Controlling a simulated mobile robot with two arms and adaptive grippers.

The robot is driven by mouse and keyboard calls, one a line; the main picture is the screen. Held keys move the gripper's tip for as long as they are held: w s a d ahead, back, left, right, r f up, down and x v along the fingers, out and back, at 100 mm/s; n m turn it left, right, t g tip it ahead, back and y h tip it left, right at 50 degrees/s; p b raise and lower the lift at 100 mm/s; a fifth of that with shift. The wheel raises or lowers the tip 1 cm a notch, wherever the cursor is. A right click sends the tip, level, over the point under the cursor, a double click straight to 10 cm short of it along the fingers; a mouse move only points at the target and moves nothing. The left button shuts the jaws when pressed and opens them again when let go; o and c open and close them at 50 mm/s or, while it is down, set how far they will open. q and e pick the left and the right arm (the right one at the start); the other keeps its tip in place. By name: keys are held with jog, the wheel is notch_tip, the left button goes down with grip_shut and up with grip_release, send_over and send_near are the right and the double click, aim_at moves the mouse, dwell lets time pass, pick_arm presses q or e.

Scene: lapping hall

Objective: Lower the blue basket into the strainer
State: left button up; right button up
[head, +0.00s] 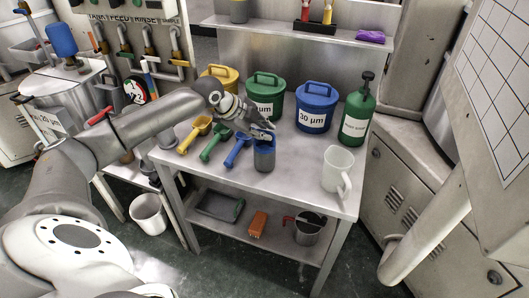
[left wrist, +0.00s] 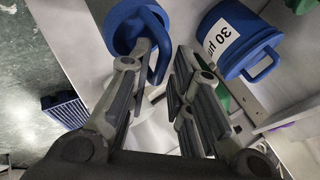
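A blue, cup-shaped container (head: 264,156), which looks like the blue basket, stands upright on the metal table's front part. In the left wrist view its round blue rim and a curved blue handle (left wrist: 157,62) show. My left gripper (head: 268,130) is just above and behind it, over its top. In the left wrist view the left gripper (left wrist: 160,70) has its fingers apart, with the handle in the gap, close to the left finger. I cannot tell whether they touch. I cannot identify the strainer for certain. My right gripper is in neither view.
Behind stand yellow (head: 219,78), green (head: 265,97) and blue (head: 316,107) lidded tubs and a green bottle (head: 357,113). Yellow (head: 194,134), green (head: 215,143) and blue (head: 238,150) scoops lie left of the container. A clear jug (head: 337,170) stands right.

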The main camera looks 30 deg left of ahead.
pick_arm(q)
jog(key=shift+x, duration=1.1)
jog(key=shift+s, duration=0.1)
jog(key=shift+c, duration=0.2)
grip_shut()
jog(key=shift+r, duration=0.1)
